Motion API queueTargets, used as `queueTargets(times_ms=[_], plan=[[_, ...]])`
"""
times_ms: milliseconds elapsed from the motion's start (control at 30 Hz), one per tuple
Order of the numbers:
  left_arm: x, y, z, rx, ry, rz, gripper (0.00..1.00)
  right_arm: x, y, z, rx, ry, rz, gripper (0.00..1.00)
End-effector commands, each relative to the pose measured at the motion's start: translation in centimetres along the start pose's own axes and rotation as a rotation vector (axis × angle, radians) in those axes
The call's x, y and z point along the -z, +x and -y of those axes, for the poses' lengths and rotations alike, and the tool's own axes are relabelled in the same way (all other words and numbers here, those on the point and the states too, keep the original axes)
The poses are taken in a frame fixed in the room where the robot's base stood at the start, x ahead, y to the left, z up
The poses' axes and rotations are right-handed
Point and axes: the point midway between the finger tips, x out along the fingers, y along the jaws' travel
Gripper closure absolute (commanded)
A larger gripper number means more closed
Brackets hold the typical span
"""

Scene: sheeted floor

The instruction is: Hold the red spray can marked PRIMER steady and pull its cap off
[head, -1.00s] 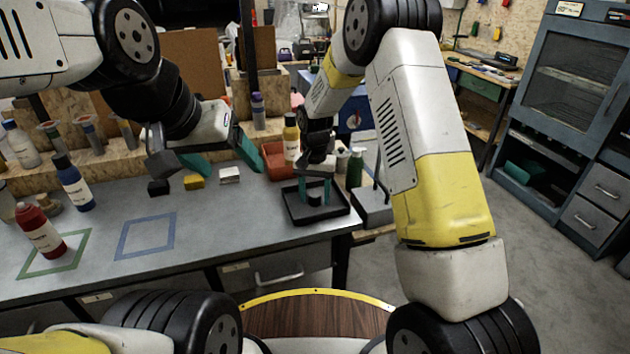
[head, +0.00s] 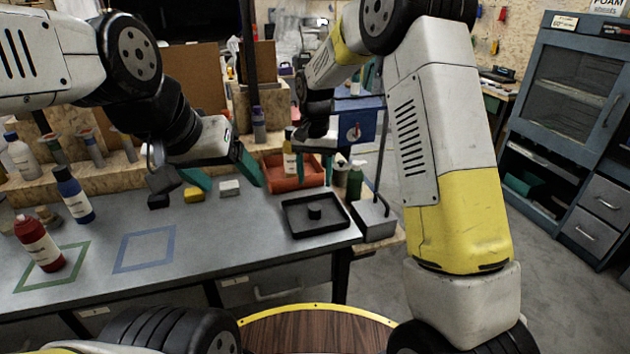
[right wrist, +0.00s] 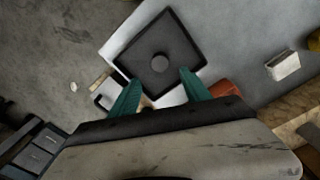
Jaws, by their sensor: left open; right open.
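The red can (head: 38,243) with a pale label stands upright on the green-outlined square at the left of the bench; its print is too small to read. No dark cap shows on its top. A small dark round piece, which looks like a cap (head: 314,213), sits in the black tray (head: 345,230); the right wrist view shows it too (right wrist: 160,62). My right gripper (head: 316,165) is open and empty above and behind the tray. It also shows in the right wrist view (right wrist: 162,85). My left gripper (head: 222,172) is open over the bench's back, well right of the red can, with nothing between its fingers.
A blue bottle (head: 74,193) stands behind the red can. Black (head: 158,201), yellow (head: 194,195) and white (head: 229,188) blocks lie near the left gripper. An orange bin (head: 283,180) and a green bottle (head: 355,182) stand behind the tray. The blue-outlined square (head: 146,250) is empty.

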Motion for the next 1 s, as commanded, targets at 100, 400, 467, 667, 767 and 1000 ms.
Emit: queueTargets(times_ms=[100,400,467,667,767,1000], plan=[[0.0,0.0,0.0,0.0,0.0,0.0,0.25,-0.1,-1.1,-0.1,0.001,-0.001,-0.001,0.44],[0.0,0.0,0.0,0.0,0.0,0.0,0.25,-3.6,-9.3,-5.4,0.098,-0.033,-0.094,0.44],[0.0,0.0,0.0,0.0,0.0,0.0,0.25,-5.3,-11.3,-7.2,0.124,-0.048,-0.128,0.44],[0.0,0.0,0.0,0.0,0.0,0.0,0.25,-11.7,-16.2,-12.4,0.193,-0.103,-0.256,0.44],[0.0,0.0,0.0,0.0,0.0,0.0,0.25,-15.2,-17.6,-14.5,0.215,-0.129,-0.327,0.44],[0.0,0.0,0.0,0.0,0.0,0.0,0.25,-22.3,-17.9,-17.9,0.23,-0.185,-0.475,0.44]])
